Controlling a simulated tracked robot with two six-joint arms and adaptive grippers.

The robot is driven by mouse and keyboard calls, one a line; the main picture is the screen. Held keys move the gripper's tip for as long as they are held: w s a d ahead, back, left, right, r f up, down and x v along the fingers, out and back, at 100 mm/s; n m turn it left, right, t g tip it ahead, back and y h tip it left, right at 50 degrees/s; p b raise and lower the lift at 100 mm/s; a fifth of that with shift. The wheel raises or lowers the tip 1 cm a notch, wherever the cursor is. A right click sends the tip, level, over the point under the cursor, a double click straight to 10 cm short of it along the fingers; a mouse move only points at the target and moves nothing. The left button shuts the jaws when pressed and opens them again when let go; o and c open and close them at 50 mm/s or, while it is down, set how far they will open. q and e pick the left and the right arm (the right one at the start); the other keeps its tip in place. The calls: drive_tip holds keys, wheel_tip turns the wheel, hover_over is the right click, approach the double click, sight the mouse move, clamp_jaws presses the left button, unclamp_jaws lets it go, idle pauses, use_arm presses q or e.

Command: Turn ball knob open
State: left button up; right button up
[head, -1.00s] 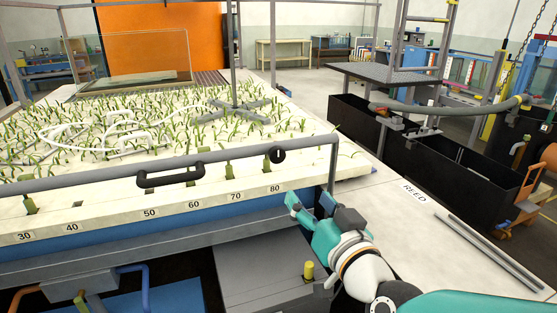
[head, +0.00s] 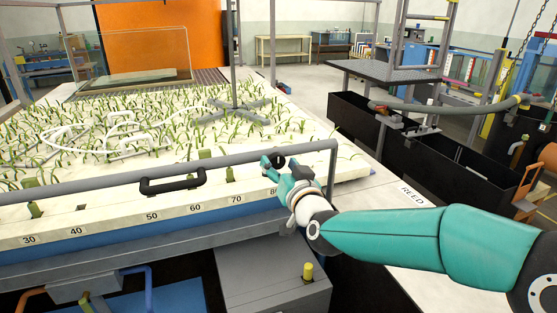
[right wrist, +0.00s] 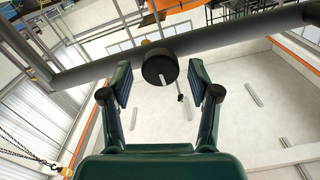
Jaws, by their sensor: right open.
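The black ball knob (head: 279,160) sits on the grey rail (head: 232,160) near the scale mark 80. In the right wrist view the knob (right wrist: 160,68) shows as a dark round end in front of the rail (right wrist: 235,38), between and just beyond my fingertips. My right gripper (head: 274,168) is open, teal, and close beside the knob in the head view. In the right wrist view the open right gripper (right wrist: 160,88) has one finger on each side of the knob, with visible gaps. My left gripper is not in view.
The planted cream bed (head: 330,157) lies behind the rail. A grey box (head: 262,280) with a yellow-topped post (head: 308,271) stands below. Black tanks (head: 360,120) stand at the right.

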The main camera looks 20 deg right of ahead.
drive_tip(key=shift+w, duration=0.45)
drive_tip(key=c, duration=1.2)
drive_tip(key=shift+o, duration=0.2)
